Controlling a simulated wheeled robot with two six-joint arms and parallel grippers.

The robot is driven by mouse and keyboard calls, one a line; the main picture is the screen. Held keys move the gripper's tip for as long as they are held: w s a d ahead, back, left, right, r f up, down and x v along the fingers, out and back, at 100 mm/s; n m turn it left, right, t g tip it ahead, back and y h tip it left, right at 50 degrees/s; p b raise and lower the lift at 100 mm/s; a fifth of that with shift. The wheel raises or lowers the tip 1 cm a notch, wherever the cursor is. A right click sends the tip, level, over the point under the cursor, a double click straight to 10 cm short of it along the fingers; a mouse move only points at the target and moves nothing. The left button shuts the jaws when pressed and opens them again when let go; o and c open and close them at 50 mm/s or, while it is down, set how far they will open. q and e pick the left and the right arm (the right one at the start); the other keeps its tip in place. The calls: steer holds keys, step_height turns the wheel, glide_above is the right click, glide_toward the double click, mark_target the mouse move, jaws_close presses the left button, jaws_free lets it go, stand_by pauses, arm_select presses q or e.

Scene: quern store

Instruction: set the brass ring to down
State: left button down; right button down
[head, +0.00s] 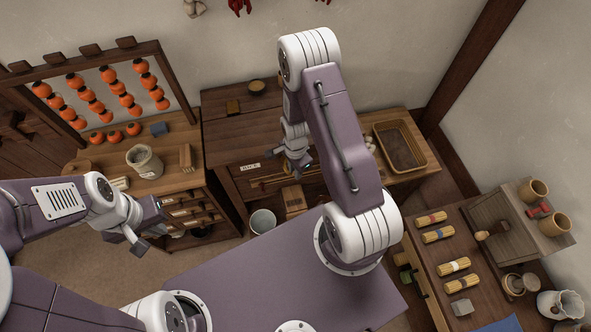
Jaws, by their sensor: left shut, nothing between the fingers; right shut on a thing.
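I cannot make out the brass ring anywhere in the head view. My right gripper (299,170) hangs down at the front of the dark wooden desk (225,139) by the back wall. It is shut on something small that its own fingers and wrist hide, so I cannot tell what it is. My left gripper (146,244) is shut and empty, above the floor in front of the small drawer cabinet at the left.
The drawer cabinet (196,200) bears a pale pot (145,162) beneath a rack of orange fruit strings. A grey bucket (263,222) stands below the desk. A shallow basket (400,145) is at its right end. A right-hand table (436,262) bears several bundles.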

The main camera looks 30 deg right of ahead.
arm_select(q)
steer(key=shift+f, duration=0.3)
arm_select(e)
steer(key=shift+s+f, duration=0.1)
steer(key=shift+f, duration=0.1)
stand_by(0.5)
